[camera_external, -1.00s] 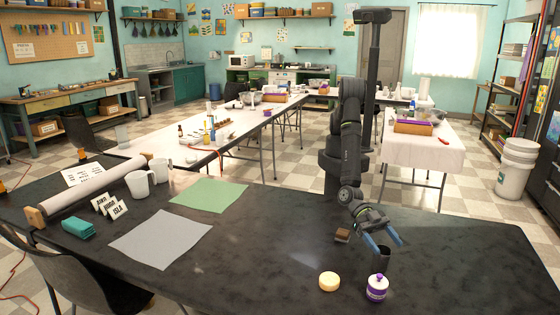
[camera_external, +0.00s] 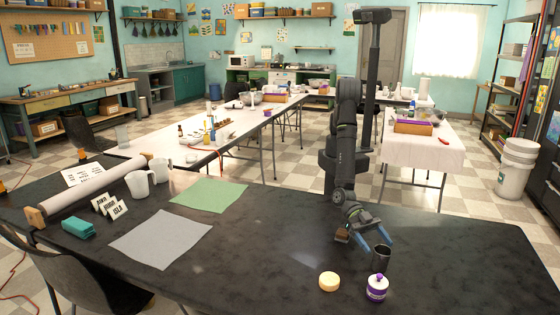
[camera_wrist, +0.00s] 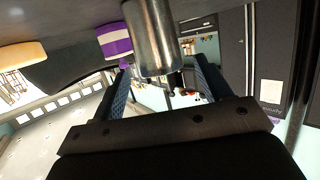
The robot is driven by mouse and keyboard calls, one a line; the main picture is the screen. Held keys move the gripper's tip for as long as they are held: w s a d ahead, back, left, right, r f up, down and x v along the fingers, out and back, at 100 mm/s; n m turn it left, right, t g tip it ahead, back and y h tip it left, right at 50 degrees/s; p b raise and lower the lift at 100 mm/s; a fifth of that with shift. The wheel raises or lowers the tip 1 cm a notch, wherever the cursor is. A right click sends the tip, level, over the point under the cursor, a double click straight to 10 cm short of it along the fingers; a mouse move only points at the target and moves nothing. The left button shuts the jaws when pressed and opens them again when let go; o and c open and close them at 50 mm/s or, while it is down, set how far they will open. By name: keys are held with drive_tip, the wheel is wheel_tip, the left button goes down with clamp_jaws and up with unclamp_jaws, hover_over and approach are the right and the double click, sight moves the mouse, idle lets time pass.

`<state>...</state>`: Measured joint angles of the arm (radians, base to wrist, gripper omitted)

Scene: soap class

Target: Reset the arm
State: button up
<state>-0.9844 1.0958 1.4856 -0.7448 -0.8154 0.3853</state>
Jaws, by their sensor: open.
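My gripper (camera_external: 374,242) is over the right part of the dark table, with its two blue fingers apart. In the external view it is just left of and above a dark metal cup (camera_external: 381,257). In the wrist view the cup (camera_wrist: 151,38) shows large beyond the fingertips, upside down. The gap between the fingers (camera_wrist: 160,85) looks empty. Whether a finger touches the cup I cannot tell.
A purple and white jar (camera_external: 377,288) and a round yellow soap (camera_external: 329,281) stand in front of the cup. A brown block (camera_external: 342,235) sits left of my gripper. Grey (camera_external: 161,239) and green (camera_external: 209,194) sheets lie further left, with open table between.

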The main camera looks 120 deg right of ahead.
sight(383, 252)
drive_tip(key=v, duration=0.3)
drive_tip(key=x, duration=0.7)
drive_tip(key=shift+f, duration=0.1)
drive_tip(key=w+d+r, duration=0.6)
drive_tip(key=d+r, duration=0.3)
drive_tip(key=r, duration=0.2)
drive_tip(key=w+d+m+t+h, duration=0.1)
drive_tip(key=w+d+m+t, duration=0.25)
drive_tip(key=w+d, duration=0.8)
drive_tip(key=w+d+m+t+h, duration=0.2)
drive_tip(key=w+d+m+t, duration=0.15)
drive_tip(key=w+d, duration=0.85)
drive_tip(key=w+d+m+t+h, duration=0.2)
drive_tip(key=w+d, duration=0.4)
drive_tip(key=d, duration=0.7)
drive_tip(key=w+d+m+t+h, duration=0.2)
drive_tip(key=w+d, duration=0.4)
drive_tip(key=d, duration=0.7)
drive_tip(key=w+d+m+t+h, duration=0.2)
drive_tip(key=w+d+m+h, duration=0.2)
drive_tip(key=d, duration=1)
drive_tip(key=w, duration=0.2)
drive_tip(key=shift+w+t, duration=0.3)
drive_tip(key=shift+w, duration=0.1)
drive_tip(key=shift+r, duration=0.1)
